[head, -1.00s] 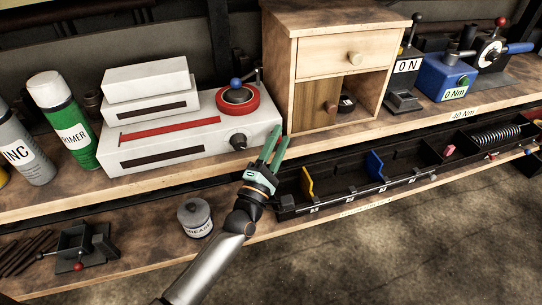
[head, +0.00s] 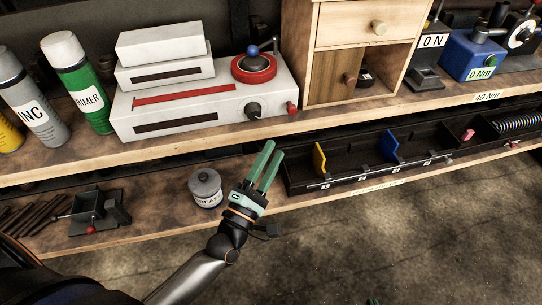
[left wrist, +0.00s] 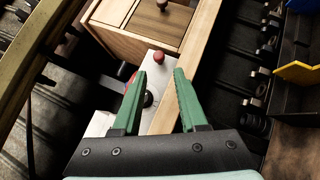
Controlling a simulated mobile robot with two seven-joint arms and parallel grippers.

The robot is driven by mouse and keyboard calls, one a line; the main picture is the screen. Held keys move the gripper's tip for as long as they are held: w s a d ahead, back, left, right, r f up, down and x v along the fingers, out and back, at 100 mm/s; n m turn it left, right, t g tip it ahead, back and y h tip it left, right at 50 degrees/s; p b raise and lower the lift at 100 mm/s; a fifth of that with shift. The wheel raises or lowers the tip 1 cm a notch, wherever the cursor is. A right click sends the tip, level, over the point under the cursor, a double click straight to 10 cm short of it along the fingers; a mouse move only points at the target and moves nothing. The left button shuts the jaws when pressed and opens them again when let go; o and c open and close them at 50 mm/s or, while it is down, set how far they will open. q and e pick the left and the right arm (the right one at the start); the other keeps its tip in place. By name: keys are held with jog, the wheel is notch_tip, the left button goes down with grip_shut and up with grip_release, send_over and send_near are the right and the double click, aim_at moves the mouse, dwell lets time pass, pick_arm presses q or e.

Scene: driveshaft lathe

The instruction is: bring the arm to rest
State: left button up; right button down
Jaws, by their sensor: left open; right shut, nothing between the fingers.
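My left gripper (head: 272,150) has green fingers and is open and empty. It hangs in front of the lower shelf, below the white machine (head: 190,118) and left of the black parts tray. In the left wrist view its two fingertips (left wrist: 160,73) are apart with nothing held between them. Beyond them show part of the white machine with a red knob (left wrist: 159,57) and the wooden cabinet (left wrist: 120,40). Of my right gripper, only a small green tip (head: 372,301) shows at the bottom edge; the rest is out of frame.
A grease tin (head: 206,188) stands on the lower shelf just left of my left gripper. The black tray (head: 360,170) with yellow and blue dividers is to its right. Spray cans (head: 80,85) stand on the upper shelf. The floor (head: 400,235) in front looks clear.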

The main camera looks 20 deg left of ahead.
dwell(0.3)
pick_arm(q)
jog(key=s+a+f+m+g+p, duration=0.1)
jog(key=s+f+m+g+p, duration=0.4)
jog(key=s+f+m+g, duration=0.7)
jog(key=s+f+m, duration=0.4)
jog(key=f+m, duration=0.2)
jog(key=m, duration=0.4)
jog(key=shift+a+f+m+y, duration=0.3)
jog(key=shift+a+y, duration=0.1)
dwell(0.4)
